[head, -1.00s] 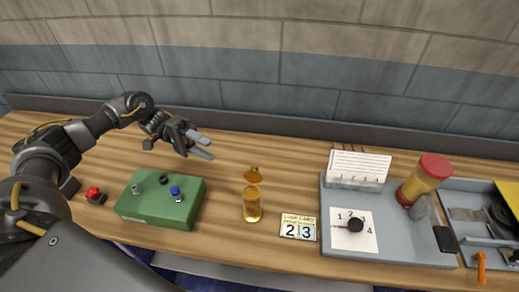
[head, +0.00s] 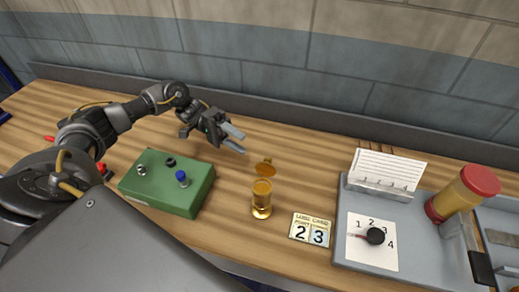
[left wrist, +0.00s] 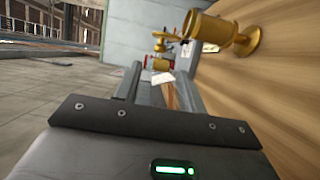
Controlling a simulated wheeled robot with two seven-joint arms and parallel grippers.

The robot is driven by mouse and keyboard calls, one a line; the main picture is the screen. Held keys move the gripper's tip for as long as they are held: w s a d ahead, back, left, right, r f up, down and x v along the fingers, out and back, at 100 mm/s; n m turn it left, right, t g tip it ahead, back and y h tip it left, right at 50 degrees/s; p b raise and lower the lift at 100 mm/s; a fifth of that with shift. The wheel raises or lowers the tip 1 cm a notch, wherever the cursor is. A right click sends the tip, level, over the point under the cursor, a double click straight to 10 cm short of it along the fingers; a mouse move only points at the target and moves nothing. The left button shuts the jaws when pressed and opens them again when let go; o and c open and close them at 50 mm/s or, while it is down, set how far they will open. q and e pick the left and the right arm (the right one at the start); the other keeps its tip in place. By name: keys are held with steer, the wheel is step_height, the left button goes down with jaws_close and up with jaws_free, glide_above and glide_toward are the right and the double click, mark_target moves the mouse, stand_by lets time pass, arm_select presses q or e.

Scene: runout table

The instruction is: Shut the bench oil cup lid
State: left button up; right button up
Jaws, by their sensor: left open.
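The bench oil cup (head: 262,203) is a small brass cup standing upright on the wooden bench. Its lid (head: 265,168) is raised open at the back of the rim. In the left wrist view the cup (left wrist: 220,34) appears sideways at the upper right, with the lid (left wrist: 160,41) beyond its rim. My left gripper (head: 238,142) is open and empty, above the bench behind and left of the lid, apart from it. Its two fingers (left wrist: 160,86) also show in the left wrist view. My right gripper is not in view.
A green box (head: 165,190) with knobs stands left of the cup. A lube card (head: 311,230) lies to its right. Further right, a grey tray (head: 420,240) holds a dial card (head: 372,255), a white card stand (head: 385,172) and a red-capped bottle (head: 463,195). A wall runs behind the bench.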

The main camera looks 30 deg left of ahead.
mark_target(267, 165)
arm_select(q)
steer(key=s+d+p, duration=0.1)
steer(key=d+p, duration=0.3)
steer(key=d, duration=0.4)
steer(key=shift+d, duration=0.15)
steer(key=shift+s, duration=0.1)
jaws_close()
